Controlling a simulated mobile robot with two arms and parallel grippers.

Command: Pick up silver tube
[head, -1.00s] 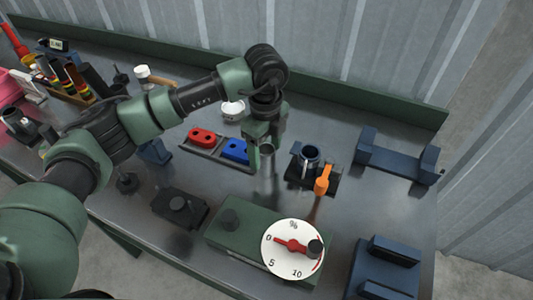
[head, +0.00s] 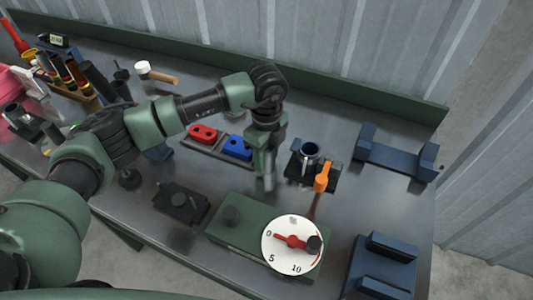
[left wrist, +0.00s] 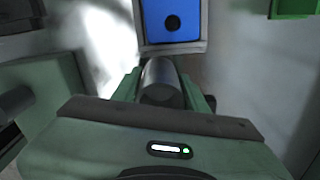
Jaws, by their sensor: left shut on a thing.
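My left gripper (head: 266,172) is shut on the silver tube (left wrist: 160,82), which shows between its fingers in the left wrist view as a short grey cylinder with a dark end. In the head view the gripper points down over the bench, between the blue block and the dark clamp with the orange lever. The tube is hard to make out there, and I cannot tell whether its lower end touches the bench. My right gripper is not in view.
A red block (head: 203,134) and a blue block (head: 238,148) lie in a tray left of the gripper. The orange-lever clamp (head: 321,177) stands close on its right. A green box with a dial (head: 291,245) is in front. Blue stands (head: 395,160) are farther right.

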